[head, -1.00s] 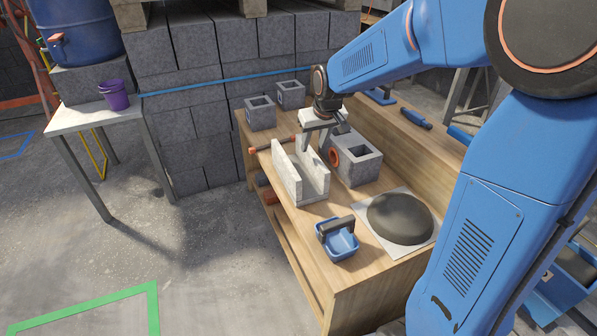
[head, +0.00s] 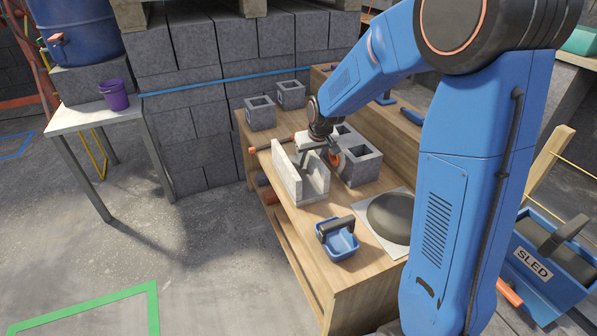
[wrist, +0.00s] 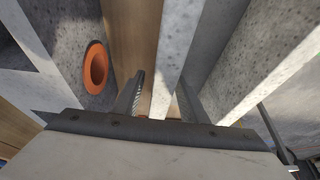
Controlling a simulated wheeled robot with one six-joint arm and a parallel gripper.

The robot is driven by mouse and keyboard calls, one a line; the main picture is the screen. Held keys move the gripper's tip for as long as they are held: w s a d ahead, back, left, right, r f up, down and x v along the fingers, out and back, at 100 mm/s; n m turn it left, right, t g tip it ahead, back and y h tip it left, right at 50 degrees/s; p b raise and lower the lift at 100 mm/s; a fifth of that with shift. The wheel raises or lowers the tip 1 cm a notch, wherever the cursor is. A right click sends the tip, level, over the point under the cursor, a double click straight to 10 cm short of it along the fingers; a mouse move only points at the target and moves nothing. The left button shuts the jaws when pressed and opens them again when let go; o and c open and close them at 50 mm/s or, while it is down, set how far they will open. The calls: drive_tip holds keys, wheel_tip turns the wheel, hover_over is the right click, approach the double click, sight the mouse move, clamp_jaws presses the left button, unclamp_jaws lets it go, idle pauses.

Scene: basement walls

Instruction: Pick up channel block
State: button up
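The channel block (head: 286,174) is a light grey U-shaped trough standing on the wooden workbench, open side up. My gripper (head: 322,163) points down at the channel block's right-hand wall. In the wrist view my gripper (wrist: 159,98) has one finger on each side of a wall of the channel block (wrist: 178,45). The fingers are apart, and a strip of wood shows between the left finger and the wall. The right finger is close to the wall; contact is unclear. The lower fingertips are partly hidden in the head view.
A grey hollow block (head: 362,170) stands just right of the channel block; its orange ring (wrist: 96,66) shows close to the left finger. A blue tool (head: 338,238) and a dark round mound (head: 392,216) lie in front. Two hollow blocks (head: 260,113) stand behind.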

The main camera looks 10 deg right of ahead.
clamp_jaws()
idle(1.4)
